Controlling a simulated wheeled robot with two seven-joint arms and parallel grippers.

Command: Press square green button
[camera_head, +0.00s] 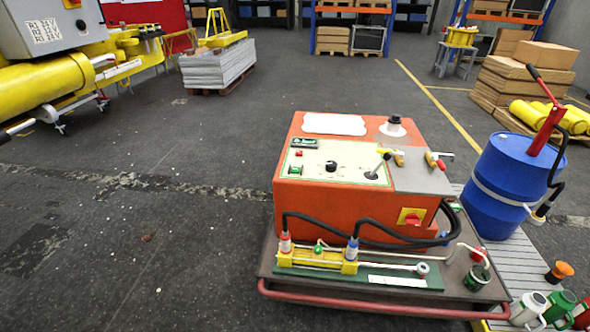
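An orange machine box (355,224) stands on a low cart in the middle right of the head view. Its sloping top carries a pale control panel (340,178). A small green control (295,170) sits near the panel's left edge; it is too small to tell its exact shape. A small red control (299,153) and a dark green display-like rectangle (304,142) lie above it. A black knob (331,166) and a black-knobbed lever (378,164) are further right on the panel. Neither of my grippers shows.
The cart's red rail (375,309) runs along its front, with black hoses (330,227) above the deck. A blue barrel (508,185) with a red-handled pump stands close on the right. Coloured jugs (560,308) are at lower right. The floor left of the cart is clear.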

